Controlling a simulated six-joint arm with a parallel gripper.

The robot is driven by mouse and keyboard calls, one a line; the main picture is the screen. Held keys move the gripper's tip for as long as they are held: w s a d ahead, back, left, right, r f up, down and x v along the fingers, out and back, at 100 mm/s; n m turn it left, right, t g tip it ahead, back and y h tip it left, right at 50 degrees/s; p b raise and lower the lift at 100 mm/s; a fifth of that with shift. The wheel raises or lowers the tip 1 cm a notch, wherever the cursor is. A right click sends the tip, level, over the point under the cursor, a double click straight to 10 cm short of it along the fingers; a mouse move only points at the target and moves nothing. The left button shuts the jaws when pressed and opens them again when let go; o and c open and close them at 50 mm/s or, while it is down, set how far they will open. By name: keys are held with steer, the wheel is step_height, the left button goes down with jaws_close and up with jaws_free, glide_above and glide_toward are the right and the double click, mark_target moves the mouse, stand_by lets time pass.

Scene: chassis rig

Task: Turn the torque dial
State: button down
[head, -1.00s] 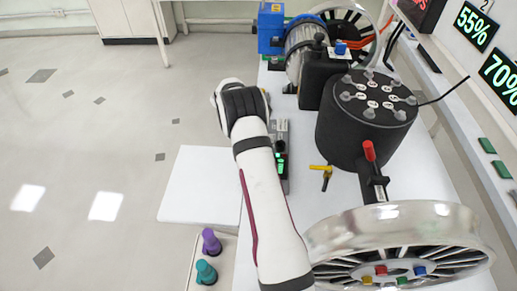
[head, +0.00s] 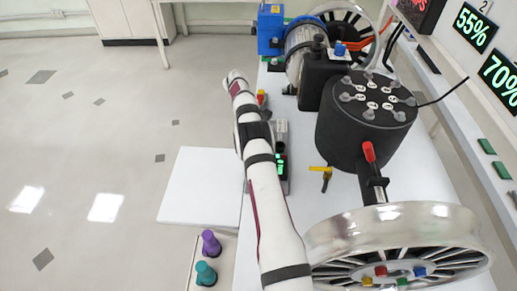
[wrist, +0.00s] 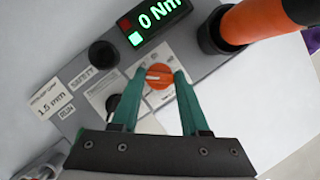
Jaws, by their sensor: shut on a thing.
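The torque dial (wrist: 158,77) is a small round orange knob with a pale mark, on a grey panel (wrist: 205,62) in the wrist view. My gripper (wrist: 154,76) has two green fingers, one on each side of the dial, and is shut on it. A display (wrist: 156,22) above the dial reads "0 Nm" in green. In the head view a small unit with a green display (head: 281,165) stands beside my arm. My gripper cannot be made out in the head view.
A tool with an orange handle (wrist: 255,22) stands in a black holder right of the display. Black knobs (wrist: 103,54) sit left of the dial. In the head view a black cylinder (head: 350,135) and a silver wheel (head: 330,235) stand to the right.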

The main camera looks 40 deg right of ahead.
steer(key=shift+m+y, duration=0.3)
steer(key=shift+m, duration=0.4)
steer(key=shift+c, duration=2)
jaws_free()
step_height(320, 180, up, 4)
steer(key=shift+r, duration=0.25)
steer(key=s+d+r, duration=0.4)
steer(key=s+r, duration=0.2)
steer(key=s, duration=0.4)
steer(key=shift+s+d+r, duration=0.3)
steer(key=shift+s+d, duration=0.05)
steer(key=shift+s, duration=0.05)
